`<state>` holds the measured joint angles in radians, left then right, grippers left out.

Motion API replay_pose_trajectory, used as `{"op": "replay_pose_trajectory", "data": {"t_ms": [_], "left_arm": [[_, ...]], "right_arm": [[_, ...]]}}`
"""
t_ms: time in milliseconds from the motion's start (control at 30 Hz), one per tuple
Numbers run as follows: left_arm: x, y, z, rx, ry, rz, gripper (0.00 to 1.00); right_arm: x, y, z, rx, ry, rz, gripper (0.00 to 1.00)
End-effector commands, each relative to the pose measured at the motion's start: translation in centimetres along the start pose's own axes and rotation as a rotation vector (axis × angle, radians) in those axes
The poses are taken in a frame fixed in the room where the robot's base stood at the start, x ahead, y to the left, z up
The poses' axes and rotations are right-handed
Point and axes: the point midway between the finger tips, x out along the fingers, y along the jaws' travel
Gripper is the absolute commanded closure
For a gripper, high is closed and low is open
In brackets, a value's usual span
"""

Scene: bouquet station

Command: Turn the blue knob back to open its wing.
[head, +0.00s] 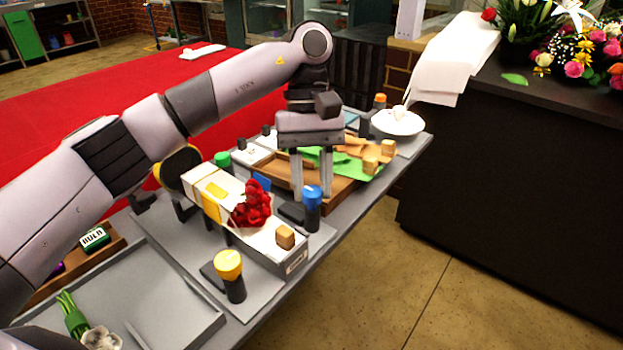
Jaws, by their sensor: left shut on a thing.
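The blue knob (312,192) tops a short dark post at the right side of the long white-grey box (290,258). My left gripper (312,194) points straight down, its two fingers on either side of the blue knob, shut on it. A dark flat piece (291,212) lies just left of the post; I cannot tell if it is the knob's wing or how far it is turned. My right gripper is not in view.
A yellow knob (228,264) stands at the front and a green knob (222,158) behind. Red roses (252,205) and a wooden block (285,237) are on the box. A wooden tray (340,188) lies behind my gripper. A white bowl (398,122) stands at the far end.

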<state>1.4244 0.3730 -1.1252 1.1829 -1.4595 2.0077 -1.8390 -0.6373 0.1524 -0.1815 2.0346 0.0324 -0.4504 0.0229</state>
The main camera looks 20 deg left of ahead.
Motion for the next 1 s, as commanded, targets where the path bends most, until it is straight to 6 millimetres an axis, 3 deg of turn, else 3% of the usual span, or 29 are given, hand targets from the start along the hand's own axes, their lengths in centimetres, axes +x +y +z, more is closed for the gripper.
{"op": "replay_pose_trajectory", "data": {"t_ms": [167,200,267,300,667,1000], "left_arm": [[-0.1,0.0,0.0,0.002,0.002,0.001,0.97],[-0.1,0.0,0.0,0.002,0.002,0.001,0.63],[-0.1,0.0,0.0,0.002,0.001,0.001,0.44],[-0.1,0.0,0.0,0.002,0.001,0.001,0.42],[-0.7,0.0,0.0,-0.001,0.001,0.001,0.42],[-5.6,0.0,0.1,-0.001,0.003,0.001,0.42]], "right_arm": [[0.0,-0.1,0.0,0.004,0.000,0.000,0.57],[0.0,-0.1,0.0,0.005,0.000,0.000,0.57],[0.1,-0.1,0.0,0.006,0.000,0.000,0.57],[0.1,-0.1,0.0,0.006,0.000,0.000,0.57],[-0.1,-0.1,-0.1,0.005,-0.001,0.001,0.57],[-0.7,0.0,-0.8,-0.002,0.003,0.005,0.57]]}}
